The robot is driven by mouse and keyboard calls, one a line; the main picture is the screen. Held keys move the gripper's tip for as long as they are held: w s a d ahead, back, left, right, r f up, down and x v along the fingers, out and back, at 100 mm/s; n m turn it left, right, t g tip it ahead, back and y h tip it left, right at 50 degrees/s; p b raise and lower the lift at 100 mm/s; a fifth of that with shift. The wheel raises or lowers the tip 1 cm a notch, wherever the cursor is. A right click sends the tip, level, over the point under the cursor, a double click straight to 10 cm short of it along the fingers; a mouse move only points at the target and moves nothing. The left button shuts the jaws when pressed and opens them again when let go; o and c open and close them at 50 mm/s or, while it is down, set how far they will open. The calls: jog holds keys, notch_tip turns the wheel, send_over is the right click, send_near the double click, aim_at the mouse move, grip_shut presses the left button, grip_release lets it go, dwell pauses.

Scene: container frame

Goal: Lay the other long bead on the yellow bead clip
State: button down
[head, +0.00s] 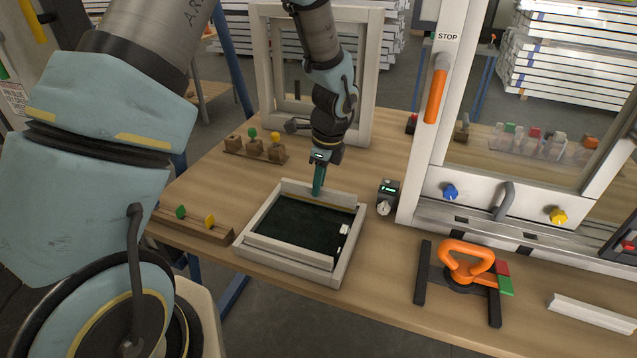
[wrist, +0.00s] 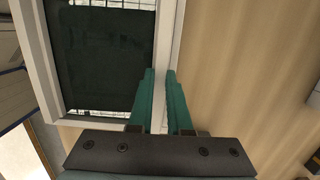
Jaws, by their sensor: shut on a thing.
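My gripper (head: 318,193) points down at the back side of a small pale frame (head: 353,235) around a dark panel (head: 300,220). In the wrist view its green fingers (wrist: 160,72) stand on either side of a white strip along the frame's edge. They are shut on that strip, which looks like a long bead (wrist: 162,55). I cannot tell whether it is clear of the frame. Another pale long strip (head: 288,252) lies along the frame's front side. A yellow clip (head: 210,221) stands on a low wooden rail left of the frame, beside a green clip (head: 181,212).
Wooden blocks (head: 255,145) with green and yellow knobs stand behind. Right of the frame are a small dark device (head: 388,196), an orange-handled tool (head: 467,262) and a loose white profile (head: 590,312). A tall white window frame (head: 425,150) stands at the right.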

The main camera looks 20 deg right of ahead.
aim_at(325, 189)
jog(key=shift+f+b, duration=0.3)
jog(key=shift+f, duration=0.3)
dwell(0.7)
jog(key=c, duration=0.8)
grip_release()
jog(key=r, duration=0.3)
jog(key=r+b, duration=0.1)
jog(key=r, duration=0.3)
jog(key=s+d+r+b, duration=0.1)
jog(key=r, duration=0.2)
jog(key=shift+d+r, duration=0.1)
jog(key=shift+r, duration=0.25)
jog(key=s+a+n, duration=0.1)
jog(key=a+n, duration=0.7)
jog(key=a, duration=0.2)
jog(key=s+a+r+n+h, duration=0.1)
jog(key=a+n, duration=0.8)
jog(key=a, duration=0.2)
jog(key=s+a+n, duration=0.1)
jog(key=a+n, duration=0.7)
jog(key=a, duration=0.2)
jog(key=shift+a+r+n+h, duration=0.25)
jog(key=shift+r+n+h, duration=0.05)
jog(key=shift+r, duration=0.05)
